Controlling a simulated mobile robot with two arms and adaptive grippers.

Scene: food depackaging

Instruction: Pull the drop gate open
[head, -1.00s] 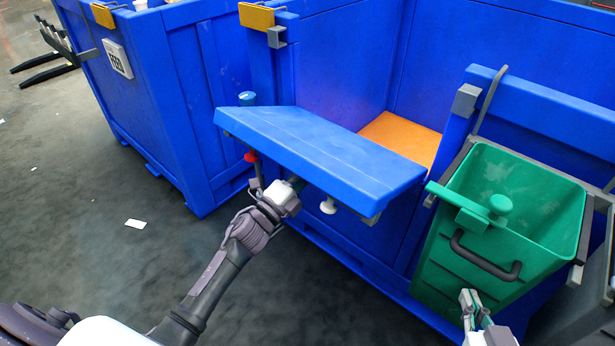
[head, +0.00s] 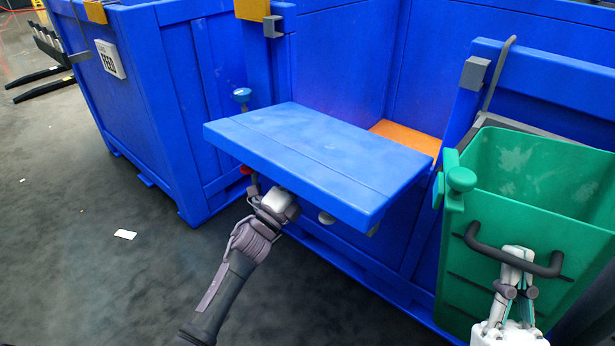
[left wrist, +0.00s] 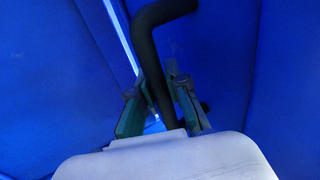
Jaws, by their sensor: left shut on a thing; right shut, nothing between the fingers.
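The drop gate (head: 312,160) is a blue panel that juts out from the front of the blue bin, its broad face up. My left arm reaches under its near edge, and the gate hides the left fingertips in the head view. In the left wrist view my left gripper (left wrist: 157,92) is shut on a dark bent bar handle (left wrist: 147,42) against blue panels. My right gripper (head: 517,254) is shut and empty, in front of the green tub's dark handle (head: 478,242); I cannot tell whether they touch.
The green tub (head: 470,285) stands at the right, beside the blue bin (head: 335,50). Another blue bin with a label (head: 110,60) stands at the left. A blue knob (head: 242,95) is by the gate's left end. Dark floor (head: 90,270) is open at the lower left.

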